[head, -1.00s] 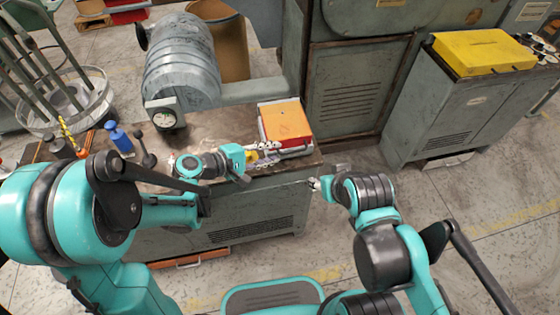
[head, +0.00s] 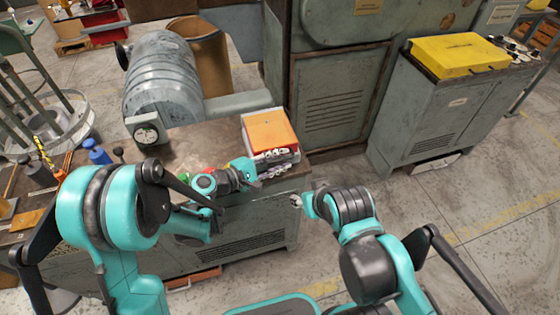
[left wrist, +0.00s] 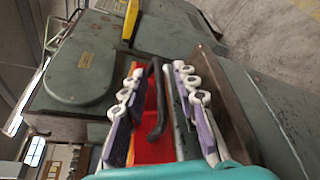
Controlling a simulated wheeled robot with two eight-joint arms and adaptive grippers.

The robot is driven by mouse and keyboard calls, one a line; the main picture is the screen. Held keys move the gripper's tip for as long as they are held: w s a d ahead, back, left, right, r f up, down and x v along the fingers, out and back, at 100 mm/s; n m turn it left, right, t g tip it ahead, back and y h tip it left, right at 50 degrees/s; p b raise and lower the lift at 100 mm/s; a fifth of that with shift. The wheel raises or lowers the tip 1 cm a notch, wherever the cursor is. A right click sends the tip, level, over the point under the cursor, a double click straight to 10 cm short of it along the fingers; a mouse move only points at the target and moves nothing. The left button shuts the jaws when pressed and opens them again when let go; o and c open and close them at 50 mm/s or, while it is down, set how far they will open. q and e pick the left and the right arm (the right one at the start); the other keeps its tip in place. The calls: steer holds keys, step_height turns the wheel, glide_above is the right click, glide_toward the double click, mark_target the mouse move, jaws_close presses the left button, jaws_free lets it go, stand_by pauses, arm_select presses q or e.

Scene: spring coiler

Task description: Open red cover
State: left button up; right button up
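A box with an orange-red cover (head: 270,130) sits on the bench at its right end. The cover looks closed. In the left wrist view, its red face (left wrist: 150,148) and a black handle (left wrist: 156,98) show between my left fingers. My left gripper (head: 276,163) is at the front side of the box. It also shows in the left wrist view (left wrist: 158,88), open, with one finger on each side of the handle and gaps between. My right gripper (head: 297,200) hangs empty in front of the bench's right end, too small to tell open from shut.
A large machine (head: 335,90) stands behind the box. A grey cabinet with a yellow case (head: 458,53) is at right. The floor between is clear.

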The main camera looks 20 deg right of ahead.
arm_select(q)
jaws_close()
